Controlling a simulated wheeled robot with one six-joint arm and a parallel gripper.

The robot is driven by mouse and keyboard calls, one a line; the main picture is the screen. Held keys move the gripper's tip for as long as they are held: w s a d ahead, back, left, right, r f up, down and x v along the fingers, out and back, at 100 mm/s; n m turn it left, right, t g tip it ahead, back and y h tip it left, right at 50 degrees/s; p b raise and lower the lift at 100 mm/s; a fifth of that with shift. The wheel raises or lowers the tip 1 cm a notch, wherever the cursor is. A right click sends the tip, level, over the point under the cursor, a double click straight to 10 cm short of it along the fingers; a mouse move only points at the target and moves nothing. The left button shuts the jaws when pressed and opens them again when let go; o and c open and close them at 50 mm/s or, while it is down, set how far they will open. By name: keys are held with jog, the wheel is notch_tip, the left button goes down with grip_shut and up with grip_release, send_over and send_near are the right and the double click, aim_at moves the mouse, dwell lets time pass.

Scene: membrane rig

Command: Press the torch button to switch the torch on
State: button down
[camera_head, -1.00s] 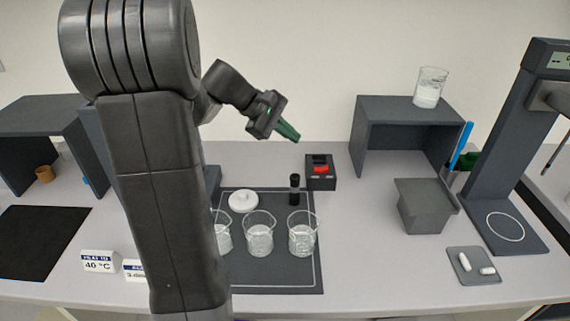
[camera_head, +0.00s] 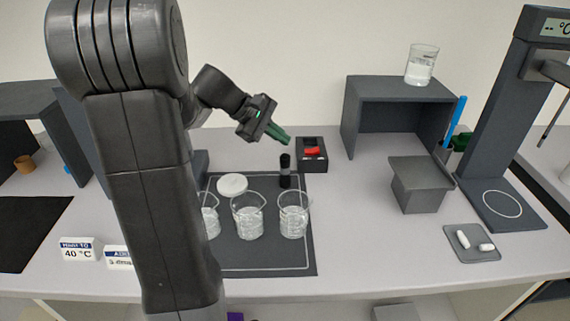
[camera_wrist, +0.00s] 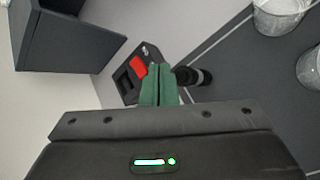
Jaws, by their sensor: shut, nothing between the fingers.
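A black box (camera_head: 312,163) with a red rocker button (camera_head: 312,150) stands at the back edge of the dark mat. The box (camera_wrist: 126,88) and red button (camera_wrist: 138,66) also show in the wrist view. A small black upright cylinder (camera_head: 285,172), perhaps the torch, stands left of the box; the wrist view shows it too (camera_wrist: 192,77). I cannot tell for sure which thing is the torch. My gripper (camera_head: 288,141) has green fingers, shut and empty, just left of the button. In the wrist view its fingertips (camera_wrist: 158,68) appear beside the red button; contact is not clear.
Several glass beakers (camera_head: 248,222) and a white round lid (camera_head: 232,184) are on the mat (camera_head: 265,258). A dark shelf (camera_head: 398,90) bearing a beaker (camera_head: 421,66) stands right of the box. A grey bin (camera_head: 420,190) and a small tray (camera_head: 473,253) are further right.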

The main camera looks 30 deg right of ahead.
jog(key=shift+f, duration=0.85)
jog(key=shift+f+b, duration=0.15)
jog(key=shift+b, duration=0.2)
dwell(1.1)
jog(key=shift+f, duration=0.25)
jog(key=shift+f+b, duration=0.35)
jog(key=shift+f, duration=0.05)
dwell(0.6)
jog(key=shift+r, duration=0.1)
jog(key=shift+r+p, duration=0.7)
jog(key=shift+r, duration=0.1)
notch_tip(320, 180, up, 5)
jog(key=p, duration=0.4)
